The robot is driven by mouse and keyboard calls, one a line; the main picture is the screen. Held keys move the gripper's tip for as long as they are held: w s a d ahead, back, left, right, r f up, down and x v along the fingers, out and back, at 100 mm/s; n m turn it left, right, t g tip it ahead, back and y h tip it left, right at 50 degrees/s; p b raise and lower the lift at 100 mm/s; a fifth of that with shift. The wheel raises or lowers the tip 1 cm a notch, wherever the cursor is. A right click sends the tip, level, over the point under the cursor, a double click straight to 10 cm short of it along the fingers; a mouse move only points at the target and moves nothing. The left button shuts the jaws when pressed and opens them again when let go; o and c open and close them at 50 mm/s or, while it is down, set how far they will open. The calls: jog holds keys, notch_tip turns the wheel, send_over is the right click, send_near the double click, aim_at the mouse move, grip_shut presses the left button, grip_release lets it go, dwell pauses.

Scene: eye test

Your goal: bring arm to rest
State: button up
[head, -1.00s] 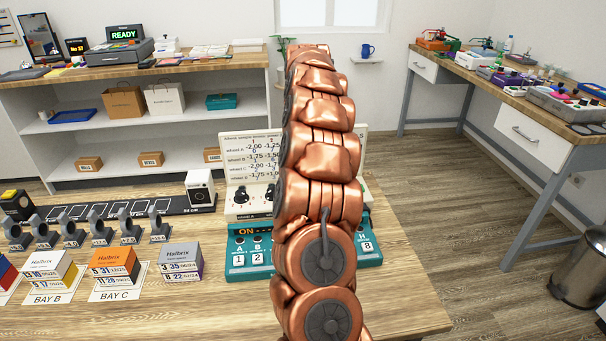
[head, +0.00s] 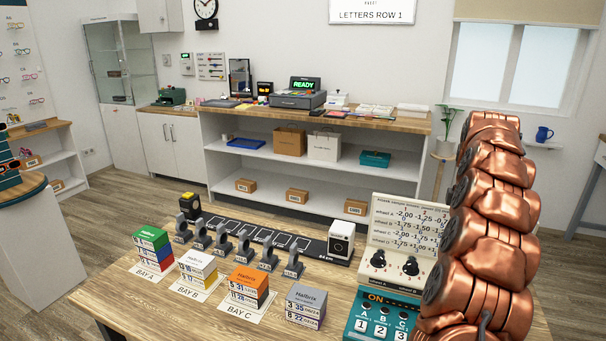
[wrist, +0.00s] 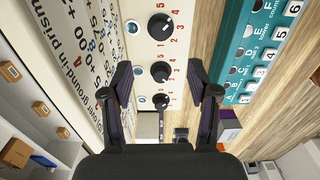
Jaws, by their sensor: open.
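My copper-coloured arm (head: 487,230) rises at the right of the head view, in front of part of the test panel. My gripper (wrist: 160,92) shows in the wrist view with its two dark fingers spread apart and nothing between them. Beneath it is the cream panel (wrist: 142,50) with several black knobs, and the teal button box (wrist: 262,50) lies to the right. In the head view the gripper itself cannot be made out. The panel (head: 385,243) and the teal box (head: 362,318) are partly hidden by my arm.
Coloured box stacks stand at BAY A (head: 150,250), BAY B (head: 197,270) and BAY C (head: 247,287), with a grey-topped stack (head: 306,306) beside them. Several grey holders stand before a dark rail (head: 285,238). A shelf counter (head: 225,155) stands behind. Floor shows at left.

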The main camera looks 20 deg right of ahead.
jog(key=shift+a, duration=0.1)
jog(key=s+a+r+m+p, duration=0.2)
jog(key=s+a+r, duration=0.15)
jog(key=a, duration=1.05)
jog(key=s+a+r+m+p, duration=0.15)
jog(key=a+r, duration=0.25)
jog(key=a, duration=1)
jog(key=s+a+f+m+p, duration=0.1)
jog(key=s+a, duration=0.3)
jog(key=s, duration=0.4)
jog(key=s+a+f+m+g+p, duration=0.1)
jog(key=s+a+m+p, duration=0.1)
jog(key=s+a, duration=0.3)
jog(key=s+a+f+m+p, duration=0.1)
jog(key=s+a+m, duration=0.3)
jog(key=s, duration=0.8)
jog(key=shift+s+a+f+g, duration=0.15)
jog(key=shift+f+g, duration=0.25)
